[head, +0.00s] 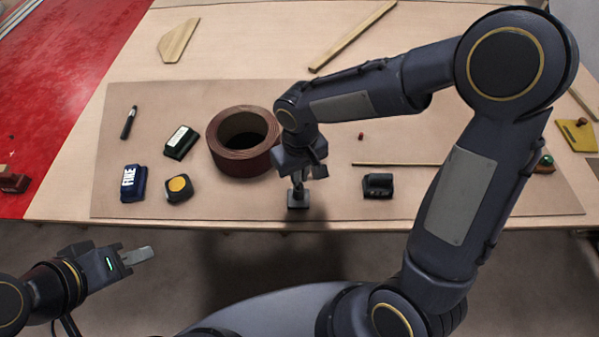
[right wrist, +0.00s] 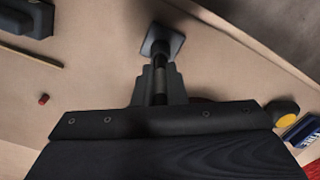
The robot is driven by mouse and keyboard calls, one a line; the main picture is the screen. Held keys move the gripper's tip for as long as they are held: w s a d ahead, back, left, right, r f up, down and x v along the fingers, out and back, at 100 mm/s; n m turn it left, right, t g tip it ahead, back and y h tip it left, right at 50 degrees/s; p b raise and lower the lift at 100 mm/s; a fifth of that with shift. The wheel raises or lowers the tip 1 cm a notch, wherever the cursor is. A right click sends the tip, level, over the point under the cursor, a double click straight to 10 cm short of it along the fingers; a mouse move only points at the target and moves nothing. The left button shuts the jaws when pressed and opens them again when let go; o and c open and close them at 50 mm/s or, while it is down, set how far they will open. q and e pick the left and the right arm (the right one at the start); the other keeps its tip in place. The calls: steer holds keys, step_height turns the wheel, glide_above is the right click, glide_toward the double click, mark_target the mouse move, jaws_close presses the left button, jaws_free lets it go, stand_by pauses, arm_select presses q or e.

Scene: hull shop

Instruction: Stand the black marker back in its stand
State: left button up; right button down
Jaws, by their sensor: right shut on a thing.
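My right gripper (head: 299,174) is low over the front edge of the mat, pointing down. It is shut on a slim dark rod, which I take for the black marker (right wrist: 160,75), with a greyish band showing between the fingers. The rod runs down to a small dark square base, the stand (head: 298,201), which also shows in the right wrist view (right wrist: 170,45). I cannot tell whether the rod's end sits in the stand or just above it. My left gripper (head: 139,256) is empty, off the table at the lower left; its finger gap is unclear.
A brown tape roll (head: 241,152) stands left of my right gripper. A black block (head: 378,187) lies to the right. Another black pen-like thing (head: 129,122) lies at the mat's left, near a labelled block (head: 181,142), a blue block (head: 132,184) and a yellow-topped block (head: 178,188).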

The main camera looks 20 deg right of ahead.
steer(key=c, duration=1.4)
jaws_free()
step_height(320, 180, up, 8)
steer(key=shift+f, duration=0.1)
steer(key=s+d+r+m+t+y, duration=0.1)
steer(key=s+d+t, duration=0.1)
steer(key=s, duration=0.3)
steer(key=s+d+r+m+t+y, duration=0.1)
steer(key=s+d+m, duration=0.1)
steer(key=s+d, duration=0.2)
steer(key=s+d+r+m+t+y, duration=0.1)
steer(key=s+d+t, duration=0.1)
steer(key=s, duration=0.4)
steer(key=shift+s+d+r+t+y, duration=0.3)
steer(key=shift+s+d+r+y, duration=0.1)
steer(key=shift+d, duration=0.15)
